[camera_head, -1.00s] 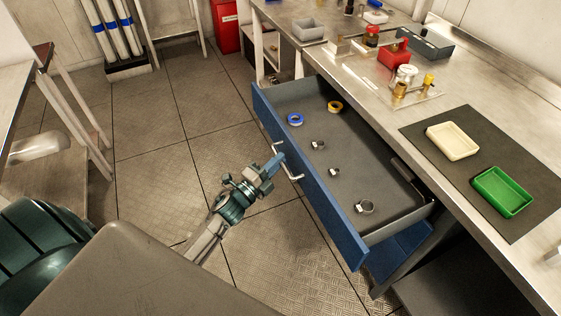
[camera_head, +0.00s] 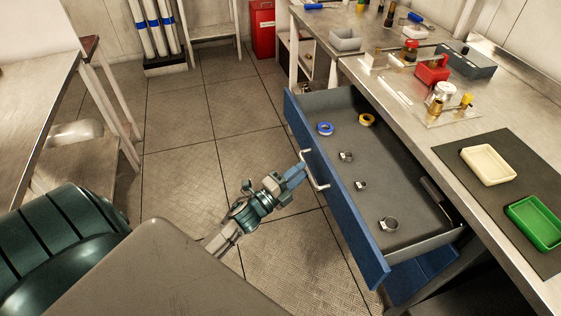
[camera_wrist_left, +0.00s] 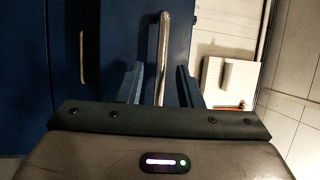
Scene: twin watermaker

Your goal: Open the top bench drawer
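The top bench drawer (camera_head: 337,200) has a blue front and grey inside, and stands pulled well out from the bench. Its pale bar handle (camera_head: 315,172) is on the front; the handle also shows in the left wrist view (camera_wrist_left: 162,50). My left gripper (camera_head: 298,172) is at the handle. In the left wrist view its two blue fingers (camera_wrist_left: 161,82) stand apart, one on each side of the bar, with gaps visible. Inside the drawer lie a blue tape roll (camera_head: 325,129), a yellow tape roll (camera_head: 367,120) and several metal clamps (camera_head: 389,224). My right gripper is not in view.
The metal bench top (camera_head: 400,110) carries a cream tray (camera_head: 488,165), a green tray (camera_head: 535,222), a red box (camera_head: 432,72) and small fittings. A red cabinet (camera_head: 262,30) stands at the back. The tiled floor (camera_head: 200,150) left of the drawer is clear.

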